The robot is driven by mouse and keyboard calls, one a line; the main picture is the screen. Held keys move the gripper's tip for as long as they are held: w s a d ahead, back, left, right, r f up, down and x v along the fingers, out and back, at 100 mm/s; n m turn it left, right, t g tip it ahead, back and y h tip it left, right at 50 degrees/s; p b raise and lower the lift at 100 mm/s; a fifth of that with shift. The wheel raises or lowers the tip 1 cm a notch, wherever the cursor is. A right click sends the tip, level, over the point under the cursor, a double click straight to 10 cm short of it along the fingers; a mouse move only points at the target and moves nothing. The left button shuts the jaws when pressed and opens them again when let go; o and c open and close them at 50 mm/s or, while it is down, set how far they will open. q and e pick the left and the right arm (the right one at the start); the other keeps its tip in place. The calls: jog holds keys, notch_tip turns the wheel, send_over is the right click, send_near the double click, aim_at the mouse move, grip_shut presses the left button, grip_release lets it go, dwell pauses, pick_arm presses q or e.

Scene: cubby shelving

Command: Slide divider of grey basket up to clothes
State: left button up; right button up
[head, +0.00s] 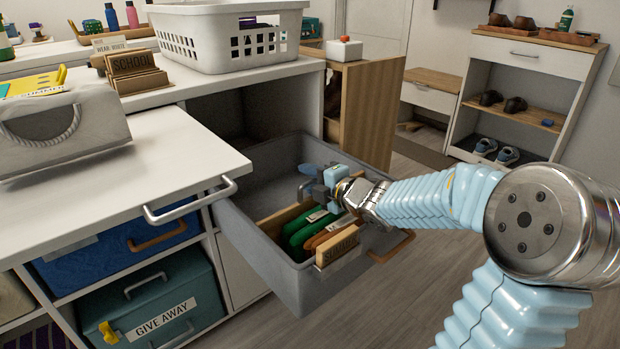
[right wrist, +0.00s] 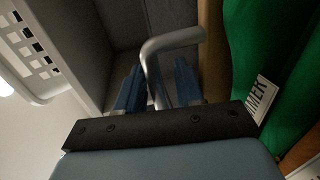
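The grey basket (head: 262,262) is pulled out of its cubby. A wooden divider (head: 284,217) stands across it and also shows as a brown strip in the right wrist view (right wrist: 211,60). Folded green clothes (head: 300,232) and an orange-brown piece (head: 325,234) stand upright in front of the divider; the green also fills the right of the wrist view (right wrist: 262,45). My right gripper (right wrist: 158,85) is inside the basket, behind the divider. Its two blue fingers are apart, either side of a bent grey metal handle (right wrist: 172,42); contact is unclear. My left gripper is not in view.
A white shelf board (head: 170,175) lies left of the basket, and a white laundry basket (head: 222,35) stands above. Floor at right is open.

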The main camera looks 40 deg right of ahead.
jog(key=p+v, duration=0.2)
jog(key=v, duration=1.1)
jog(key=shift+s+r+p, duration=0.15)
jog(key=shift+s+p, duration=0.2)
jog(key=shift+s, duration=0.05)
